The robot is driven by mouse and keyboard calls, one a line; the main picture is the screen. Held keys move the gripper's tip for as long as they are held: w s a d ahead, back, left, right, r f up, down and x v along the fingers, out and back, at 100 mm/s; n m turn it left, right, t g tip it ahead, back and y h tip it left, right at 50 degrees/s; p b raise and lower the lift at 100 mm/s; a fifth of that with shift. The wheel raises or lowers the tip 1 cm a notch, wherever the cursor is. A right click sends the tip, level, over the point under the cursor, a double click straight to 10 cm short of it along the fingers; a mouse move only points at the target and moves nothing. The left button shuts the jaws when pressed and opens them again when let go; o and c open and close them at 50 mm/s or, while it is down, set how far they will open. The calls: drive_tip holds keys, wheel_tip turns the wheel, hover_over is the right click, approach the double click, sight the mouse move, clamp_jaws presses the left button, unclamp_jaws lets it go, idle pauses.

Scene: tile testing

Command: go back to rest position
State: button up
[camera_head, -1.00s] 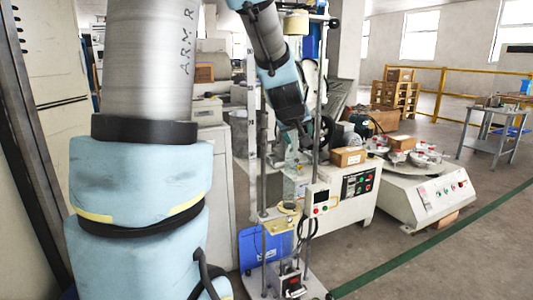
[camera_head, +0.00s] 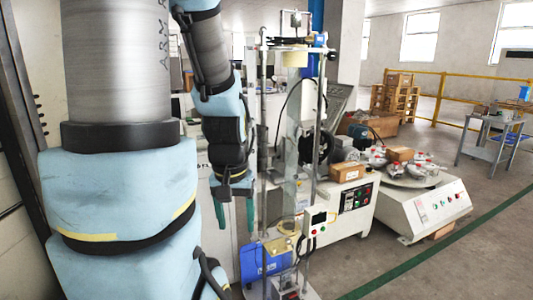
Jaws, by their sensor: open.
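My gripper (camera_head: 232,212) hangs pointing down in the middle left of the head view, below my dark wrist. Its two teal fingers are spread apart with nothing between them. It is to the left of the tall test stand (camera_head: 262,130). My blue padded arm fills the left side and hides what is behind it.
The test stand has metal posts, a small control box (camera_head: 318,222) and a blue case (camera_head: 264,260) at its base. A white machine (camera_head: 352,214) carries a cardboard box (camera_head: 346,171). A round-table machine (camera_head: 425,208) stands right. Floor (camera_head: 480,250) is clear at the right.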

wheel_tip(320, 180, up, 18)
drive_tip(key=p, duration=1.6)
drive_tip(key=shift+r, duration=0.2)
